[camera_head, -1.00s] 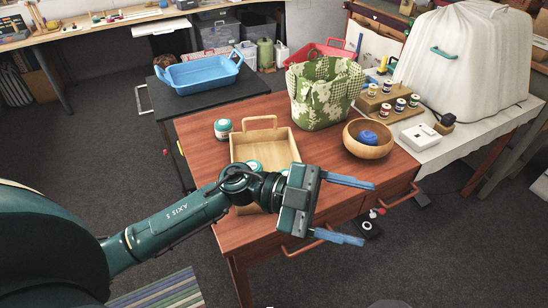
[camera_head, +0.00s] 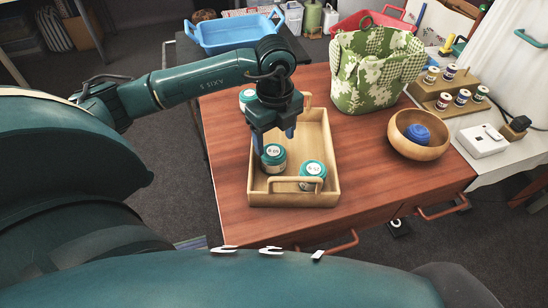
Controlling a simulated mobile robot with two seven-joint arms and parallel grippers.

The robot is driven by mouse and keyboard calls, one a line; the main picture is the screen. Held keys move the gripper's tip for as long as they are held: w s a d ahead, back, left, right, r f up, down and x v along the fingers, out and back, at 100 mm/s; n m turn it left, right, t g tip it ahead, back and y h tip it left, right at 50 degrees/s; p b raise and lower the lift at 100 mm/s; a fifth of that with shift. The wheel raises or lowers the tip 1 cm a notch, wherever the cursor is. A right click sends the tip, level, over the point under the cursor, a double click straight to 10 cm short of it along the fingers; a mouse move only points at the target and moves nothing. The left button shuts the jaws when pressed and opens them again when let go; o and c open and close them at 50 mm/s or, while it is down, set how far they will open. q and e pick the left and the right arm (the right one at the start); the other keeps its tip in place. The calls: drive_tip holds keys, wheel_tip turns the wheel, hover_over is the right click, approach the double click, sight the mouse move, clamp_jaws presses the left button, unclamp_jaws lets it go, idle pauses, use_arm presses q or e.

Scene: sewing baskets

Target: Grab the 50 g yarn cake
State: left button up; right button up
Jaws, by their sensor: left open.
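Two round, teal-topped items with white labels are in a wooden tray (camera_head: 328,150): the left one (camera_head: 273,158) and the right one (camera_head: 313,172). A third such item (camera_head: 247,96) stands on the table beside the tray's far left corner. The label print is too small to read surely, so I cannot tell which is the 50 g yarn cake. My left gripper (camera_head: 274,138) points down over the tray with its fingers open, just above and behind the left item. Nothing shows held. It hides part of the tray's left side. My right gripper is not in view.
A wooden bowl (camera_head: 402,143) with a blue ball (camera_head: 417,133) stands to the right. A green patterned basket (camera_head: 372,75) stands behind. Thread spools on wooden steps (camera_head: 438,88) and a white box (camera_head: 482,141) are farther right. The red-brown table (camera_head: 370,170) is clear between tray and bowl.

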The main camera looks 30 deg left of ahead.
sight(274, 152)
use_arm(q)
drive_tip(key=shift+a+f, duration=0.1)
drive_tip(key=shift+f, duration=2.95)
drive_tip(key=shift+c, duration=0.4)
drive_tip(key=c, duration=0.7)
